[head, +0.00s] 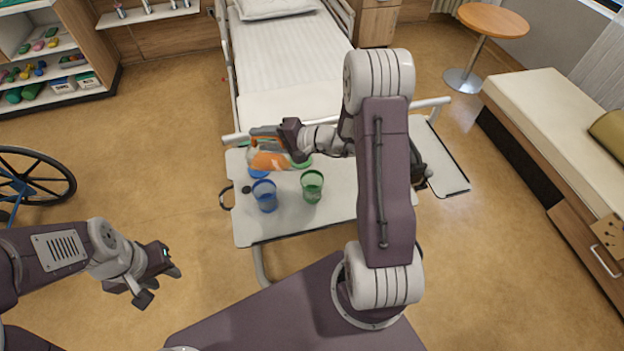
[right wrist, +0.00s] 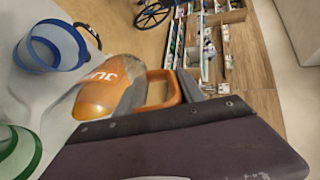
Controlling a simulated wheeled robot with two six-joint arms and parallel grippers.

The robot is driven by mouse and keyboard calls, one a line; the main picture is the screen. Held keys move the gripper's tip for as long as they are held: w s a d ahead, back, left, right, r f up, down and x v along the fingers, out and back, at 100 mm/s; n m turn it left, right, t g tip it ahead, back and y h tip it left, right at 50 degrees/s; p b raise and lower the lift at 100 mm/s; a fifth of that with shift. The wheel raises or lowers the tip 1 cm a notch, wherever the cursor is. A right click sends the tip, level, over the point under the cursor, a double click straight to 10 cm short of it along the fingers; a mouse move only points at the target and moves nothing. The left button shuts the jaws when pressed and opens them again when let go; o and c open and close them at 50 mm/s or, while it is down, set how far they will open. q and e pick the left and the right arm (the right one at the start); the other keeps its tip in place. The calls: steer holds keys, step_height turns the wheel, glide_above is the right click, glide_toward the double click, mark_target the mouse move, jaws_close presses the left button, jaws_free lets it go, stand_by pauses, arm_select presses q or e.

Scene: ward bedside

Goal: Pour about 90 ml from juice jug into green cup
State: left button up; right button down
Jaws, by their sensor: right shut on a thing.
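The juice jug (head: 268,156), clear with an orange lower part and orange handle, is held above the far left part of the white overbed table (head: 335,207). My right gripper (head: 290,138) is shut on its handle; the jug (right wrist: 105,92) also fills the middle of the right wrist view. The jug looks tilted; how far, I cannot tell. No stream shows. A green cup (head: 312,187) stands upright on the table, right of and nearer than the jug. A green rim (right wrist: 17,150) shows at the wrist view's left edge. My left gripper (head: 160,285) is open and empty over the floor.
A blue cup (head: 265,196) stands left of the green cup. A bed (head: 285,60) lies beyond the table. A wheelchair wheel (head: 35,180) is at the left.

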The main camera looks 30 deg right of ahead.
mark_target(275, 137)
steer(key=shift+s+d+t+y+b, duration=0.15)
steer(key=shift+d+t+y+b, duration=0.05)
steer(key=shift+t+y+b, duration=0.1)
steer(key=shift+s+d+r+t+y+b, duration=0.4)
steer(key=shift+s+d+r+t+b, duration=0.25)
steer(key=shift+b, duration=0.65)
steer(key=shift+s+d+b, duration=0.25)
steer(key=shift+s+b, duration=0.1)
steer(key=shift+b, duration=0.2)
steer(key=shift+w+r+y+b, duration=0.1)
steer(key=shift+r+y+b, duration=0.15)
steer(key=shift+b, duration=0.25)
steer(key=shift+s+d+r+t+y+b, duration=0.2)
steer(key=shift+t+b, duration=0.25)
steer(key=shift+b, duration=0.4)
stand_by(0.4)
